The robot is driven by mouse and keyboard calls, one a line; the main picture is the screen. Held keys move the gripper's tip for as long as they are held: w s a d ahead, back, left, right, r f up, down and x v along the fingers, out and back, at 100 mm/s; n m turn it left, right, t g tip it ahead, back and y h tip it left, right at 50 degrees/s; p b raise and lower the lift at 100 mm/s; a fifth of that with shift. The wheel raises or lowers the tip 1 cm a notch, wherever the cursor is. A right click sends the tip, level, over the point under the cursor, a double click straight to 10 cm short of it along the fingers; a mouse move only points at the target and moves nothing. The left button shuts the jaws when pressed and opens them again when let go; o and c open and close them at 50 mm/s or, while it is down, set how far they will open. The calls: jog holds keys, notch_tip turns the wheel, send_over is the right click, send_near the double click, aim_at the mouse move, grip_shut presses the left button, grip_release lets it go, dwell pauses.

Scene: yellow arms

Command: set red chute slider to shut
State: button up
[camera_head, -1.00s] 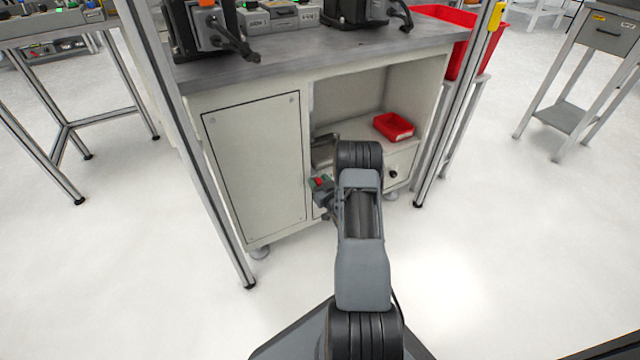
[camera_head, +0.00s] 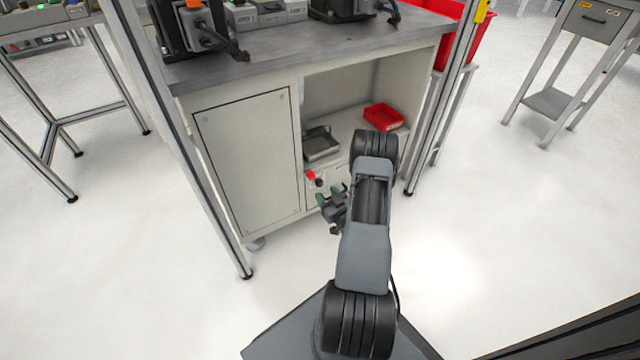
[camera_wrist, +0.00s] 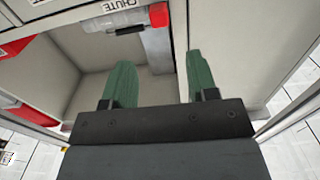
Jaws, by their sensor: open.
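The red slider piece (camera_head: 311,175) is a small red part on the cabinet front, below the open shelf, with a dark round part beside it. In the wrist view a red block (camera_wrist: 158,14) sits at the top edge, at one end of a metal strip near a label (camera_wrist: 122,4) reading CHUTE. My gripper (camera_head: 334,193) is open and empty, a little below and right of the red piece, apart from it. Its two green fingers show in the wrist view (camera_wrist: 160,82) with nothing between them. I cannot tell the slider's setting from its marks.
The cabinet (camera_head: 250,160) has a closed door panel at left and an open shelf with a metal tray (camera_head: 320,146) and a red bin (camera_head: 384,117). Aluminium posts (camera_head: 185,150) stand at both sides of the cabinet. The floor in front is clear.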

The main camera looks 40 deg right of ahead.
jog(key=shift+s+a, duration=0.15)
jog(key=shift+s, duration=1.15)
